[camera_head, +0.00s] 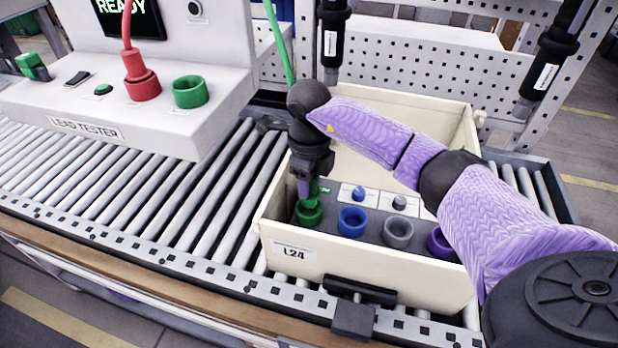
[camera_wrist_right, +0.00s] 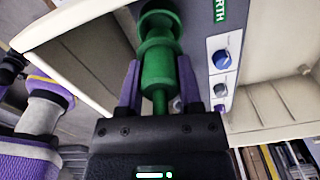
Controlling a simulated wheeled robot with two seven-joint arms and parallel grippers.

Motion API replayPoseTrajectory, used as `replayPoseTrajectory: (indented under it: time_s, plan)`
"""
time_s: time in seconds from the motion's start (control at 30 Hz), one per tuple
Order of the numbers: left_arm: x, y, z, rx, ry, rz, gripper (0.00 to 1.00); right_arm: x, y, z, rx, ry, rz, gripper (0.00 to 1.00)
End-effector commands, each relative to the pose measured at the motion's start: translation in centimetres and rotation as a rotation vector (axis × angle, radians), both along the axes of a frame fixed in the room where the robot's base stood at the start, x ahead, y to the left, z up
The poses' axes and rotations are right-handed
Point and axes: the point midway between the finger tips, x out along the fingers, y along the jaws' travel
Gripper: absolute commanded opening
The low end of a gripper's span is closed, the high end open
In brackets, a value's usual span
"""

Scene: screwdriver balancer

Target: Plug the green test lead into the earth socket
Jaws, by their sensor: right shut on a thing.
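My right gripper (camera_head: 307,195) points down inside the near left corner of the cream box (camera_head: 290,252). It is shut on the green plug (camera_wrist_right: 157,70) of the test lead, with a finger on each side in the wrist view. The plug is lined up with the green earth socket (camera_head: 309,213), and its front end meets the socket (camera_wrist_right: 158,20) in the wrist view. I cannot tell how deep it sits. The green lead (camera_head: 279,42) rises behind my right wrist. An "EARTH" label, partly cut off, is beside the socket. My left gripper is not in view.
Blue (camera_head: 352,221), grey (camera_head: 398,232) and purple (camera_head: 438,243) sockets stand in a row right of the green one. The lead tester (camera_head: 130,120), with a red plug (camera_head: 141,78) and a green socket (camera_head: 190,92), stands left. Bare rollers (camera_head: 200,200) lie between.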

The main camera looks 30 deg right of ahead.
Motion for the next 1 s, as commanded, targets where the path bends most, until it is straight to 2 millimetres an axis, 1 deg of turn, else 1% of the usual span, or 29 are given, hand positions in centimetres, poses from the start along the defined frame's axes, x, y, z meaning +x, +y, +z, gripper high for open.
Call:
replayPoseTrajectory:
  time_s: [0.27, 1.0]
  plan:
    - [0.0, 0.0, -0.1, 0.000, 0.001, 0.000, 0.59, 0.0, 0.0, -0.1, 0.000, 0.000, 0.000, 0.00]
    - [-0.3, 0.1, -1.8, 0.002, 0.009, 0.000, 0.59, 0.0, 0.0, -2.7, 0.000, 0.000, 0.000, 0.00]
